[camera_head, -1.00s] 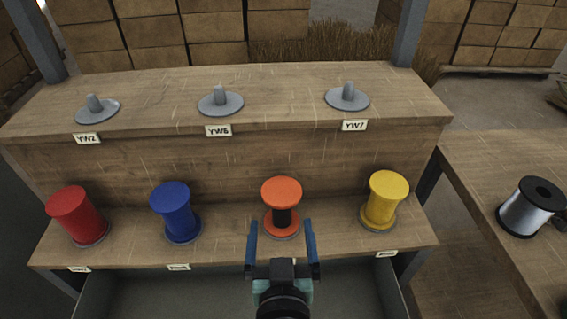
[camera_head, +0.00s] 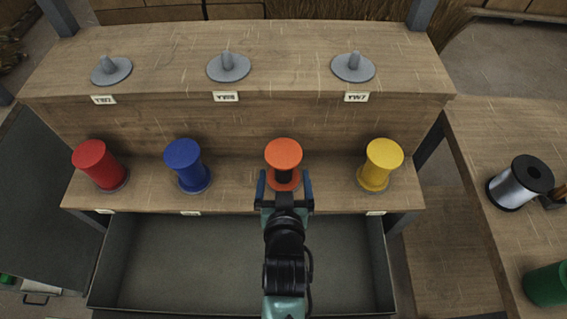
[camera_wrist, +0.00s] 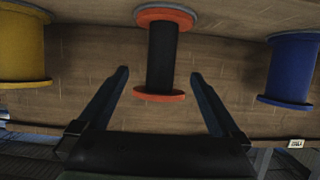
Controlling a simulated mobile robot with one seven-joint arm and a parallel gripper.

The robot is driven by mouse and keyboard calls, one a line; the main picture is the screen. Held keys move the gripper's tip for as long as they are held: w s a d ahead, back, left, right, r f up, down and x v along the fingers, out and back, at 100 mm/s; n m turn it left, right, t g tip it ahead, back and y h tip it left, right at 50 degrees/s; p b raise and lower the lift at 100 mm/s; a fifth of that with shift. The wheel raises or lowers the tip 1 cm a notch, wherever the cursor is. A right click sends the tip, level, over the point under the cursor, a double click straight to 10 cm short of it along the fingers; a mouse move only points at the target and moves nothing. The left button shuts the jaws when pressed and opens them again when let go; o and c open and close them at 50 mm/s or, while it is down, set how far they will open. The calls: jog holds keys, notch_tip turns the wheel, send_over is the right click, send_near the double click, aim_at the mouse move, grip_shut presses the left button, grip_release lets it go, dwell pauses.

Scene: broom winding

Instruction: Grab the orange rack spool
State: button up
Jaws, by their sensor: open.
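The orange rack spool (camera_head: 284,153) has orange flanges and a dark core and stands upright on the lower shelf, between the blue and yellow spools. In the wrist view the orange spool (camera_wrist: 162,55) is centred ahead, its dark core lined up with the gap between the fingers. My gripper (camera_head: 284,184) is open and empty in front of the spool at the shelf's front edge. In the wrist view my gripper (camera_wrist: 160,82) has one finger toward each side of the spool. In the head view the fingers overlap the spool's base; contact cannot be told.
A blue spool (camera_head: 186,165) and a red spool (camera_head: 99,164) stand to the left, a yellow spool (camera_head: 380,164) to the right. The upper shelf (camera_head: 290,72) carries three empty grey pegs. An open grey bin (camera_head: 180,258) lies below. A silver spool (camera_head: 515,184) sits on the right table.

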jog(key=shift+x, duration=2.9)
jog(key=shift+a, duration=0.1)
jog(key=c, duration=1.1)
